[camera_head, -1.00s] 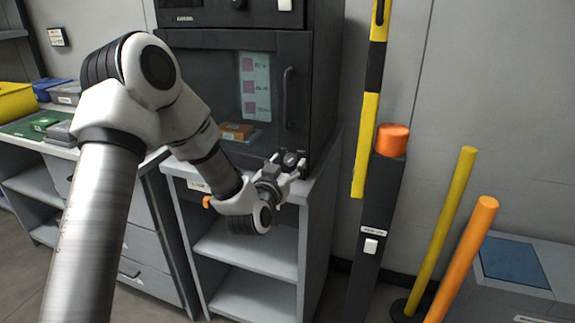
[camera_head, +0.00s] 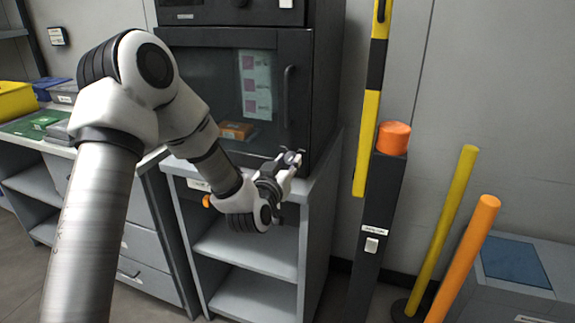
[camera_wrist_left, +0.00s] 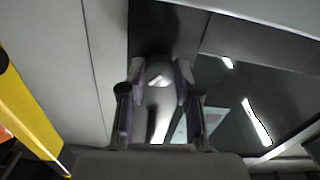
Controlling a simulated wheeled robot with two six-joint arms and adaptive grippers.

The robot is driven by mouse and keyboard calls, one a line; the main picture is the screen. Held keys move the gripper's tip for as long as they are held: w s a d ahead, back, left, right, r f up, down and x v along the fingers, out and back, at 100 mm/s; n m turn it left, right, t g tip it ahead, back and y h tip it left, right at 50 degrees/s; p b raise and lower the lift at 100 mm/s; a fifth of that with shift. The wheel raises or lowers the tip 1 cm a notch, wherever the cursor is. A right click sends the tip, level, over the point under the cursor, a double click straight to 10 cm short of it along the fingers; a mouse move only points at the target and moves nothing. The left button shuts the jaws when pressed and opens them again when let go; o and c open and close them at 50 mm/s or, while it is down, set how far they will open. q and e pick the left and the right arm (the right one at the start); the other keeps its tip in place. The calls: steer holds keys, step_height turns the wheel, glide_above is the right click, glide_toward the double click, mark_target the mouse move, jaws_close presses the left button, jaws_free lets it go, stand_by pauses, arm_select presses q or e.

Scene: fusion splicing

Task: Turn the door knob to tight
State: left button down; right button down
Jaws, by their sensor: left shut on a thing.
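The dark cabinet (camera_head: 318,85) has a glass door (camera_head: 210,85) with a vertical handle (camera_head: 287,97). The door is closed. A small round knob (camera_head: 291,157) sits at the door's lower right corner. My left gripper (camera_head: 289,160) is at this corner with its fingers shut on the knob. In the left wrist view, the fingers of my left gripper (camera_wrist_left: 160,100) stand on either side of the knob (camera_wrist_left: 160,78), which is grey and blurred there. The fingers hide much of the knob in the head view, and I cannot read its angle. My right gripper is out of view.
The cabinet stands on a grey shelf unit (camera_head: 250,253). To its right are a dark post with an orange cap (camera_head: 393,138), a yellow-black bar (camera_head: 367,140), and yellow and orange poles (camera_head: 462,262). A bench with bins (camera_head: 15,99) is at left.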

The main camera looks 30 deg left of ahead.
arm_select(q)
steer(key=n+b, duration=0.2)
steer(key=n, duration=0.2)
steer(key=n+b, duration=0.2)
steer(key=n, duration=0.2)
steer(key=shift+n, duration=0.4)
steer(key=n+b, duration=0.2)
steer(key=n, duration=0.2)
steer(key=shift+r+n+b, duration=0.1)
steer(key=shift+n+b, duration=0.85)
steer(key=shift+n, duration=0.85)
steer(key=c, duration=0.8)
jaws_free()
